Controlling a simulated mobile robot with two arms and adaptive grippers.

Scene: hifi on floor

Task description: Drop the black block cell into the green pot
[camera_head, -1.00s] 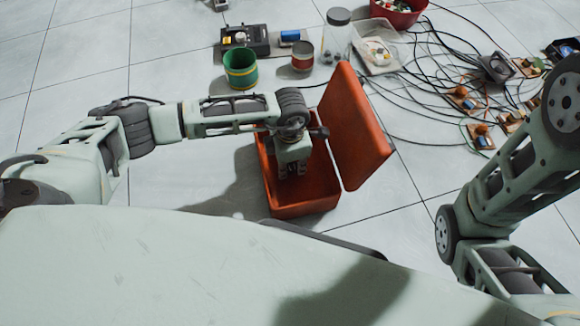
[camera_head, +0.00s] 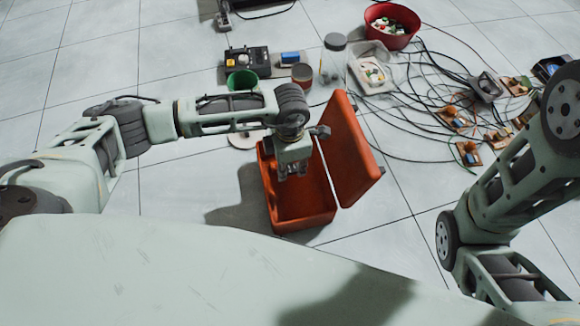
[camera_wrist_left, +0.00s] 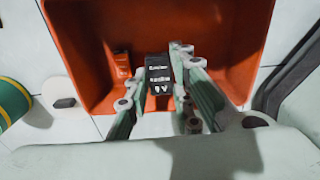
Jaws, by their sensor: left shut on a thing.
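The black block cell (camera_wrist_left: 158,76) is between the fingers of my left gripper (camera_wrist_left: 157,86), which is shut on it. In the head view this gripper (camera_head: 292,172) points down over the open orange box (camera_head: 305,222), and the cell is too small to make out. In the left wrist view the box wall (camera_wrist_left: 85,50) surrounds the fingers. The green pot (camera_head: 240,79) stands on the floor behind my left arm, which covers its lower part. Part of the pot, with a yellow band, also shows at the left edge of the wrist view (camera_wrist_left: 10,100). My right gripper is out of view.
A small orange block (camera_wrist_left: 122,65) lies in the box. The box lid (camera_head: 345,150) stands open to the right. Beside the pot are a brown jar (camera_head: 302,75), a clear jar (camera_head: 334,60) and a black meter (camera_head: 246,60). Wires and boards spread at the right.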

